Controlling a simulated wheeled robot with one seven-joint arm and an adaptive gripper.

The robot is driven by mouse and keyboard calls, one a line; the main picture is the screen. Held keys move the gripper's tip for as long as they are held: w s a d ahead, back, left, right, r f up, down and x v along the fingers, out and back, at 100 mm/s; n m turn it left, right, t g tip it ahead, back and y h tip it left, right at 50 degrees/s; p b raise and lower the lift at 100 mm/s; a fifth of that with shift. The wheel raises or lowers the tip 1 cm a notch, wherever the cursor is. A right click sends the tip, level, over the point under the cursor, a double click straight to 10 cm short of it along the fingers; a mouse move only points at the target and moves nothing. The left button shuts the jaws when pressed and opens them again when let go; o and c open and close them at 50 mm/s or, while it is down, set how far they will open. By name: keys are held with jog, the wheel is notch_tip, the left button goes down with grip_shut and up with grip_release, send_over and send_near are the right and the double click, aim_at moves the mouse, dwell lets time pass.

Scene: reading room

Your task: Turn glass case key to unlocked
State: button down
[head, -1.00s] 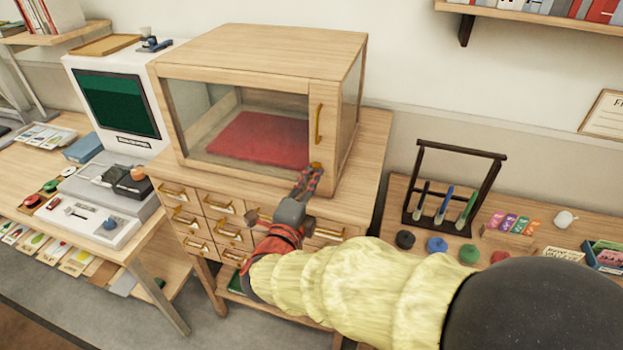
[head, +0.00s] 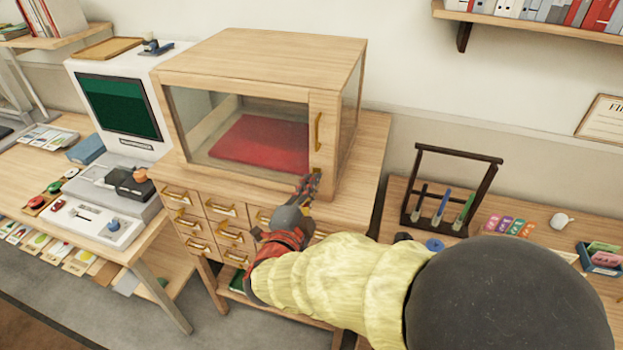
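The glass case (head: 262,62) is a wooden box with glass panes, standing on a wooden drawer cabinet. Its door frame carries a vertical brass handle (head: 318,131) on the right, and the door looks shut. A red cushion (head: 262,139) lies inside. A small brass-coloured spot, perhaps the key or its lock (head: 317,171), shows low on the door frame below the handle; it is mostly hidden by my fingers, so its turn angle cannot be told. My gripper (head: 311,183) is right at that spot, its fingers close together. Whether they are shut on the key cannot be seen.
The drawer cabinet (head: 372,165) has several brass-handled drawers below my gripper. A desk with a microfilm-like reader (head: 118,107) stands left.

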jog(key=shift+n+p, duration=5.3)
jog(key=shift+n, duration=1.3)
jog(key=c, duration=2.1)
grip_release()
jog(key=shift+o, duration=0.2)
